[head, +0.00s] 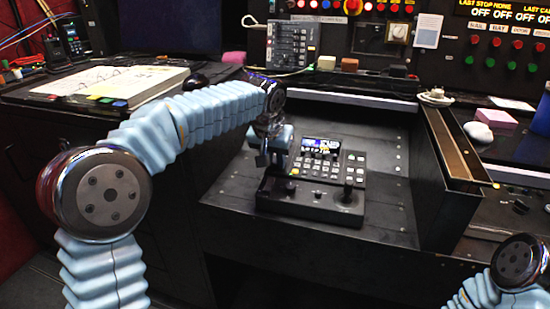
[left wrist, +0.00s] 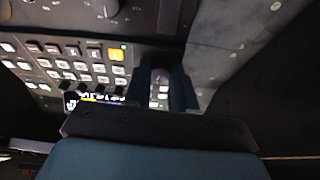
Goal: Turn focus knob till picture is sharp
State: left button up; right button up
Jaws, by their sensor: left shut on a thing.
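A black control panel (head: 318,180) with a small lit display, rows of pale buttons and a joystick sits on the sloped dark desk. My left gripper (head: 268,158) is at the panel's left edge, beside the display, pointing down. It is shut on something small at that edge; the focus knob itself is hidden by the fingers. In the left wrist view my left gripper (left wrist: 165,90) shows its dark fingers over the panel's edge, with the button rows (left wrist: 75,65) at left. My right gripper is not in view; only part of my right arm shows at lower right.
A open binder (head: 115,80) lies on the left desk. A grey box with switches (head: 290,45) stands behind. A raised dark divider (head: 452,150) stands to the right of the panel. The sloped desk around the panel is clear.

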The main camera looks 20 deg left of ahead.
pick_arm(q)
jog(key=shift+n+y, duration=0.4)
jog(key=shift+n, duration=1.2)
grip_shut()
jog(key=o, duration=0.9)
grip_release()
jog(key=p+v, duration=0.1)
jog(key=v, duration=1.2)
jog(key=shift+r, duration=0.45)
